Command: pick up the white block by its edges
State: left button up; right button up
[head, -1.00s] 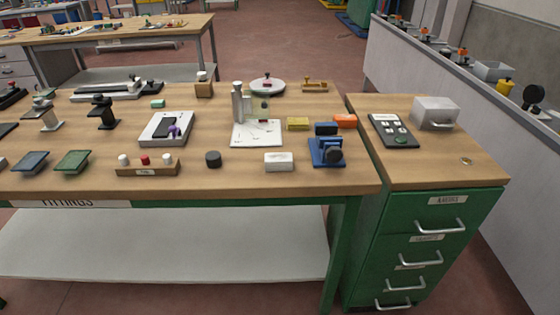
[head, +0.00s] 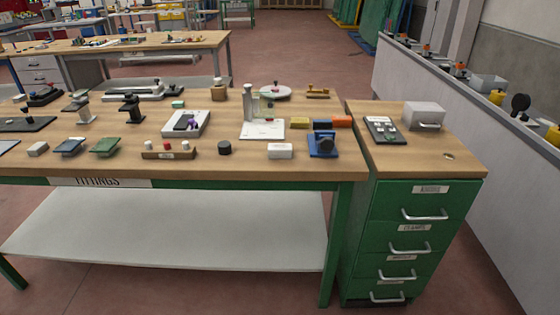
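The white block (head: 280,151) lies flat near the front edge of the wooden workbench (head: 215,170). It stands between a black round puck (head: 224,148) on its left and a blue fixture (head: 323,144) on its right, apart from both. Its front and top faces are clear to see. Neither of my grippers shows in the head view.
A stand with a white base (head: 262,134) is just behind the block. A wooden strip with knobs (head: 169,155) lies further left. A green drawer cabinet (head: 408,242) adjoins the bench on the right. A lower shelf (head: 170,230) sits under the bench. Floor shows in front.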

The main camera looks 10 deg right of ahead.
aim_at(275, 149)
jog(key=u, duration=1.15)
jog(key=i, duration=0.8)
jog(key=z, duration=0.8)
